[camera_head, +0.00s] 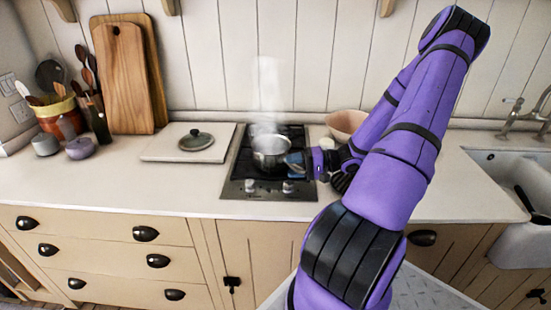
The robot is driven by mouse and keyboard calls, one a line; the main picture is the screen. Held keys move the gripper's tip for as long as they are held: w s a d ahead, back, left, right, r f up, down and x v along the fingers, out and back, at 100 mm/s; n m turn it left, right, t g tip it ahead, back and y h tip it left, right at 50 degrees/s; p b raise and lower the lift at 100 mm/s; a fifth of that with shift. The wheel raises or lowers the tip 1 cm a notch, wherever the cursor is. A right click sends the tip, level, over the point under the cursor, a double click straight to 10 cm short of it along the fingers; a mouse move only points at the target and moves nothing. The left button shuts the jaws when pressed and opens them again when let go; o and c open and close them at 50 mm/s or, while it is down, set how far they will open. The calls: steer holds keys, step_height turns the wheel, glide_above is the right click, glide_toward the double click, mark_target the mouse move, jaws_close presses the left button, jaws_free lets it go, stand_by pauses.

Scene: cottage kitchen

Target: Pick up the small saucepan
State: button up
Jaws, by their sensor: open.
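The small saucepan (271,152) is a shiny metal pot on the black cooktop (245,178), with steam rising above it. Its handle side points right, toward my gripper (298,162). My gripper is open beside the pan's right side, at the handle. The handle is mostly hidden by the gripper, and I cannot tell whether the fingers touch it. A round lid (196,140) with a knob lies on a pale board (160,150) left of the cooktop.
A bowl (345,122) stands behind my wrist. Cutting boards (125,75) lean on the wall, with utensil pots (62,118) at left. A sink (500,165) with a tap (520,112) is at right. The front left counter is clear.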

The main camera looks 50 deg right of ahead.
jaws_close()
steer(key=shift+r, duration=0.2)
stand_by(0.4)
